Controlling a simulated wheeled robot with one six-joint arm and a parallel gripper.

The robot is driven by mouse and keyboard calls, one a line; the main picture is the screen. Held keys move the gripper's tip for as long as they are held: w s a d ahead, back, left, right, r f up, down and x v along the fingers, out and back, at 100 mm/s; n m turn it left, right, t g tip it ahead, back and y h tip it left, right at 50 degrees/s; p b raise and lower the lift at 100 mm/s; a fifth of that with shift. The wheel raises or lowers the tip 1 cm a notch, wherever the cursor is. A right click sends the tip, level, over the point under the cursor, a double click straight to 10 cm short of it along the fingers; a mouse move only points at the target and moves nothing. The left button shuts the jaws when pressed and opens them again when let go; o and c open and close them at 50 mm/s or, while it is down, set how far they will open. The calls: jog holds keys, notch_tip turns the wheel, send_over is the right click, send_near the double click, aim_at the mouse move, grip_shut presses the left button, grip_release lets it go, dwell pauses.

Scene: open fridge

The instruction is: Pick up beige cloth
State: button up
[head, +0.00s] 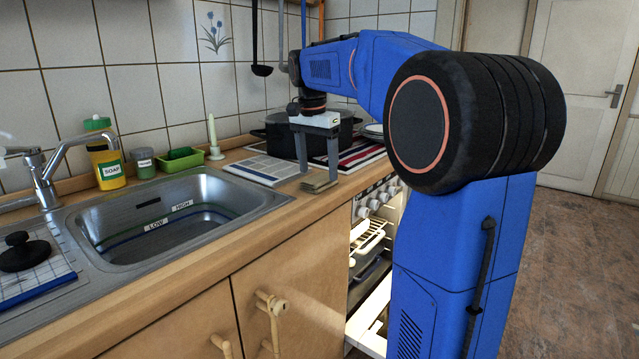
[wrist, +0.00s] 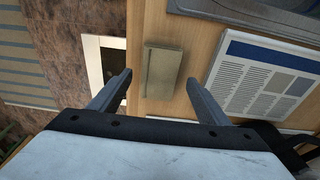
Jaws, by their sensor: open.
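The beige cloth (wrist: 161,72) is a small folded rectangle lying on the wooden counter. In the head view the cloth (head: 318,185) shows at the counter's front edge, right of the sink. My gripper (head: 318,179) points down over it with its two fingers apart. In the wrist view my gripper (wrist: 159,76) is open and empty, with the cloth between the lines of the fingers and apart from both. The exact height of the fingertips above the cloth is hard to tell.
A printed paper or towel (wrist: 262,80) lies right of the cloth in the wrist view. The sink (head: 180,215) is to the left. A dark pot (head: 290,135) stands behind my gripper. The open oven (head: 370,265) is below the counter edge.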

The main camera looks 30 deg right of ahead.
aim_at(319, 177)
jog(key=shift+d+f, duration=0.2)
jog(key=shift+f, duration=1.2)
jog(key=c, duration=1.2)
jog(key=shift+r, duration=0.15)
notch_tip(319, 177, up, 10)
jog(key=shift+f, duration=0.1)
